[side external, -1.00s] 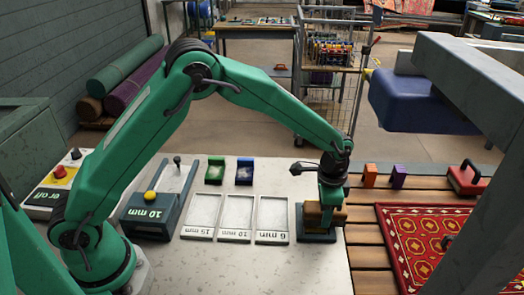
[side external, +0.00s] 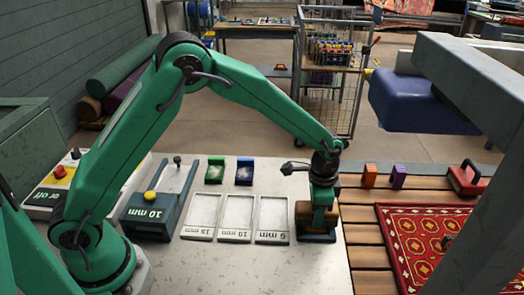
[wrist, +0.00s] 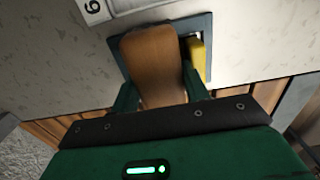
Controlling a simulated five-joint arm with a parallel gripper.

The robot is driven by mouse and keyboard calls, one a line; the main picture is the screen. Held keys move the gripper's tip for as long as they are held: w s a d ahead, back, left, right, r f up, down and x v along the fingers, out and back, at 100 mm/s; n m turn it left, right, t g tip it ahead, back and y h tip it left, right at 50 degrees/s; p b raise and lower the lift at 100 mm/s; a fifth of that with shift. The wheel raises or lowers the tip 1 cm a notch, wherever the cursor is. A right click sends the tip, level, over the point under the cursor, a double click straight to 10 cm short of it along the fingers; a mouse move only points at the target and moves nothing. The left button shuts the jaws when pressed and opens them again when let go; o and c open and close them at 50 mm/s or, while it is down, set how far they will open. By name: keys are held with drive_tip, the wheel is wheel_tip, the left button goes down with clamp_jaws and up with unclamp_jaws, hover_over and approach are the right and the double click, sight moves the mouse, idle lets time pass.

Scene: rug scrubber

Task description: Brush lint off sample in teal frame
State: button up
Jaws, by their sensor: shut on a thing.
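My gripper (side external: 320,208) is low at the right end of the pale worktop. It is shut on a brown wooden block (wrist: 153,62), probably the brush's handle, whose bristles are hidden. My gripper (wrist: 158,92) has a dark green finger on each side of the block in the wrist view. The block is in or just above a slate-blue tray (wrist: 207,30). A small green frame (side external: 215,170) with a pale-flecked sample stands at the back of the worktop, left of a blue one (side external: 245,171). I cannot tell for sure that the green one is the teal frame.
White trays marked 15 mm (side external: 201,217), 10 mm (side external: 236,219) and 6 mm (side external: 272,220) lie left of my gripper. A yellow block (wrist: 196,60) is beside the wooden one. Wooden slats with a red rug (side external: 425,245) lie to the right.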

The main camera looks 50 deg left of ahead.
drive_tip(key=shift+s+a, duration=0.75)
drive_tip(key=shift+a, duration=0.05)
drive_tip(key=shift+d, duration=0.1)
drive_tip(key=shift+w+d, duration=0.75)
drive_tip(key=shift+w, duration=0.05)
drive_tip(key=shift+w+d, duration=0.75)
drive_tip(key=shift+w, duration=0.05)
drive_tip(key=shift+s, duration=0.1)
drive_tip(key=shift+s+a, duration=0.75)
drive_tip(key=shift+a, duration=0.05)
drive_tip(key=shift+a, duration=0.1)
